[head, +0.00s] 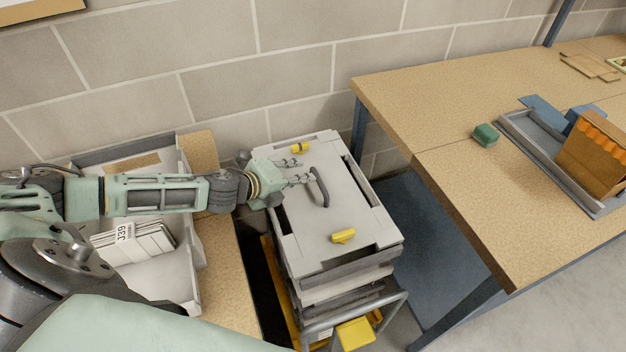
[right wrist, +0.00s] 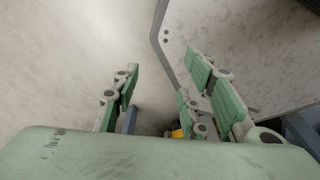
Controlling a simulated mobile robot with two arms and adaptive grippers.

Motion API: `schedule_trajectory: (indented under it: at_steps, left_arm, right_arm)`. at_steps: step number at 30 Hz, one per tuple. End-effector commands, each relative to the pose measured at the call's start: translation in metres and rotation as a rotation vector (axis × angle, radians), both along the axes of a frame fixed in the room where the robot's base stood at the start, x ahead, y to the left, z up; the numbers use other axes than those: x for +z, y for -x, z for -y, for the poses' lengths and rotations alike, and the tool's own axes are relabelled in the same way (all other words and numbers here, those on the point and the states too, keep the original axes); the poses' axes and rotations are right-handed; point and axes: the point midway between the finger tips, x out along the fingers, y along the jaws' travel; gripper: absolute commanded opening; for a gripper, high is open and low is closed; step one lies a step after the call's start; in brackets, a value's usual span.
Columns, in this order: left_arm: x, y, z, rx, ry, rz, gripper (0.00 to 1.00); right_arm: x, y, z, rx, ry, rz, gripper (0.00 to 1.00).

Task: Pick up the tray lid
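The tray lid (head: 300,222) is a flat light-grey plate with a dark arched handle (head: 320,187) near its middle. It lies on top of a stack of grey trays in the head view. Two yellow pieces, one at the back (head: 300,147) and one at the front (head: 344,236), sit on it. My left gripper (head: 297,171) is over the lid, just left of the handle, with its two fingers apart and nothing between them. Contact with the handle cannot be told. My right gripper (right wrist: 163,65) shows in the right wrist view, fingers spread and empty, away from the lid.
The stack stands on a cart with a grey metal rail (head: 350,318). A wooden workbench (head: 430,110) is at the right, holding a green block (head: 485,134) and a grey tray (head: 540,150). At the left, an open bin (head: 190,270) holds white packets. A block wall stands behind.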

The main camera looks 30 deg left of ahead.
Motion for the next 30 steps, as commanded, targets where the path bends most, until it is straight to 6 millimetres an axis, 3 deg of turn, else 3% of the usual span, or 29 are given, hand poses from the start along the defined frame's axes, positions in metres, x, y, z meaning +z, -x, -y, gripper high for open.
schedule_trajectory:
  at_steps: [5, 15, 21, 30]
  left_arm:
    - [-0.009, -0.015, 0.006, 0.000, 0.003, 0.001, 0.21]
    - [-0.031, -0.040, 0.023, -0.001, 0.003, 0.001, 0.21]
    - [-0.042, -0.056, 0.026, 0.000, 0.001, 0.001, 0.21]
    - [-0.044, -0.057, 0.026, 0.000, 0.001, -0.001, 0.20]
  right_arm:
    - [0.004, 0.000, 0.001, 0.002, 0.000, -0.001, 0.40]
    - [0.011, 0.020, 0.026, 0.007, 0.032, -0.031, 0.40]
    - [0.011, 0.016, 0.021, 0.005, 0.026, -0.024, 0.40]
    - [0.012, 0.006, 0.005, 0.001, 0.006, -0.009, 0.40]
